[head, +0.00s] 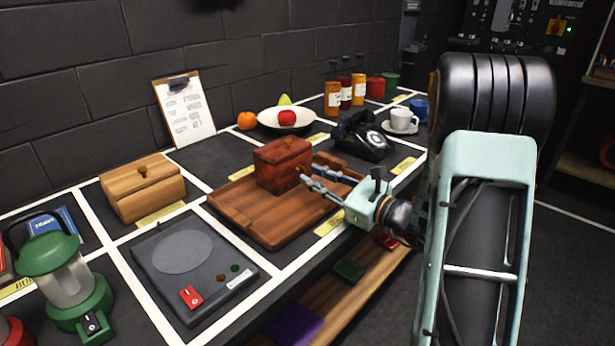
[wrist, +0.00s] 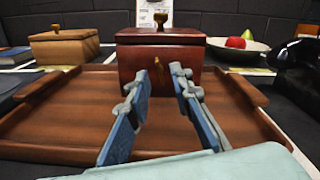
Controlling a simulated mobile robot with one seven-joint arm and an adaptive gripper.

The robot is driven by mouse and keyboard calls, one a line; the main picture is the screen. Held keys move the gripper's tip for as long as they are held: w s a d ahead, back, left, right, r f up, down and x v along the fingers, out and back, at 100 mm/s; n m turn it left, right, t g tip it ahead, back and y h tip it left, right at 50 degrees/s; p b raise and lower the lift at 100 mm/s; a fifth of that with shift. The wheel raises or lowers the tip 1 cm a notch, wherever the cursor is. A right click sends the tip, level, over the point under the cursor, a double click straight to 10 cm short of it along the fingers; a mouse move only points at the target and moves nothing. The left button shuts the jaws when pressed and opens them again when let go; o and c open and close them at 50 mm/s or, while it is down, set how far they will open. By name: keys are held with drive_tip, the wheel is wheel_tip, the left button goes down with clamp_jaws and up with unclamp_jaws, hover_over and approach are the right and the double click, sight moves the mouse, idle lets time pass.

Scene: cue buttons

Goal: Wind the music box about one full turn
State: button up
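A dark red-brown wooden box (head: 280,168), which I take to be the music box, stands on a wooden tray (head: 243,208). It has a brass knob on its lid. In the wrist view the box (wrist: 135,62) is straight ahead, with its lid closed. My gripper (head: 307,175) is at the front face of the box. In the wrist view my gripper (wrist: 167,70) has its two fingers apart, with a gap between the tips. Contact with the brass piece cannot be made out.
A lighter wooden box (head: 143,190) stands to the left, behind a grey device with a red switch (head: 190,297). A black telephone (head: 362,138) is to the right of the tray. A fruit bowl (head: 270,121) stands behind. The front part of the tray is bare.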

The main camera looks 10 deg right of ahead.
sight(301, 171)
drive_tip(key=shift+x, duration=1.35)
drive_tip(key=shift+c, duration=0.6)
clamp_jaws()
drive_tip(key=m+p, duration=0.5)
drive_tip(key=shift+d+r, duration=0.1)
drive_tip(key=shift+r, duration=0.1)
drive_tip(key=m+p, duration=0.3)
drive_tip(key=m, duration=0.1)
drive_tip(key=shift+f+p, duration=0.15)
drive_tip(key=shift+p, duration=0.25)
drive_tip(key=shift+f, duration=0.1)
